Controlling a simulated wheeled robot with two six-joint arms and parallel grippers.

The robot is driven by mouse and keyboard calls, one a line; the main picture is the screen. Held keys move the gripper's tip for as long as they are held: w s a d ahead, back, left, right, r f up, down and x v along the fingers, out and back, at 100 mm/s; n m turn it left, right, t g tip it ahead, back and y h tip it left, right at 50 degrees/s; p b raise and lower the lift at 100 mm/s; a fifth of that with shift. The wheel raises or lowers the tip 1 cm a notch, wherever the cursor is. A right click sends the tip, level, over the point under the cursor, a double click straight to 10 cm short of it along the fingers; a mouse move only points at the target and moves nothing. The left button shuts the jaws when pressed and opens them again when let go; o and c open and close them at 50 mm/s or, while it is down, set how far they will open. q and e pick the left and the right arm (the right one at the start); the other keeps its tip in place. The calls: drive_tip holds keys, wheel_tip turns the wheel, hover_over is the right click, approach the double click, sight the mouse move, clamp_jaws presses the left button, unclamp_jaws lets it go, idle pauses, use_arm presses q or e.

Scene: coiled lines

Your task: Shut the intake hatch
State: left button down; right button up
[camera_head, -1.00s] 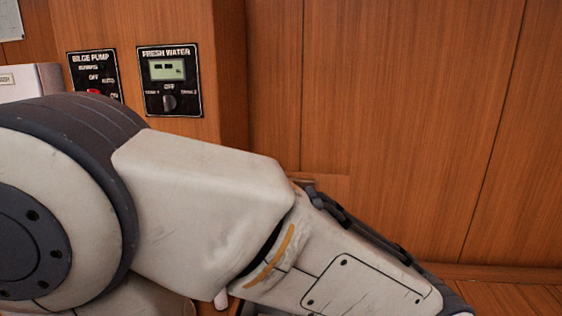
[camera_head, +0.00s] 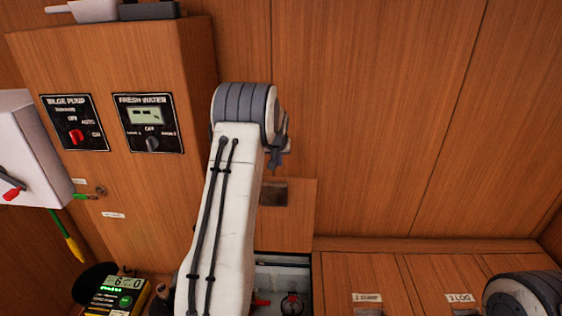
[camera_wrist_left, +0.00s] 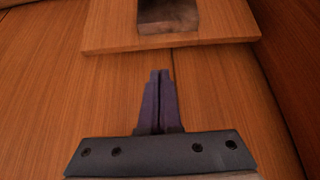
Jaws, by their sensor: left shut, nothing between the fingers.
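A wooden hatch lid (camera_head: 300,232) with a recessed metal pull stands raised against the back wall, above an open compartment (camera_head: 283,262) in the bench. I see no label on this lid. In the left wrist view, the lid (camera_wrist_left: 225,20) and its dark pull recess (camera_wrist_left: 168,14) are at the top. My left gripper (camera_wrist_left: 160,72) is shut and empty. Its tips point toward the lid's edge in that view, with wood panelling showing between. In the head view my left gripper (camera_head: 277,157) is partly hidden by its wrist, beside the lid's upper left.
Closed hatches labelled 2 SUMP (camera_head: 366,299) and 3 LOG (camera_head: 459,299) lie to the right. Red-handled fittings (camera_head: 291,303) sit inside the open compartment. A white box (camera_head: 30,150) and switch panels (camera_head: 150,124) are on the left.

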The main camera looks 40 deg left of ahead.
use_arm(q)
drive_tip(key=x, duration=0.9)
drive_tip(key=shift+d+f, duration=0.1)
drive_tip(key=shift+f, duration=0.1)
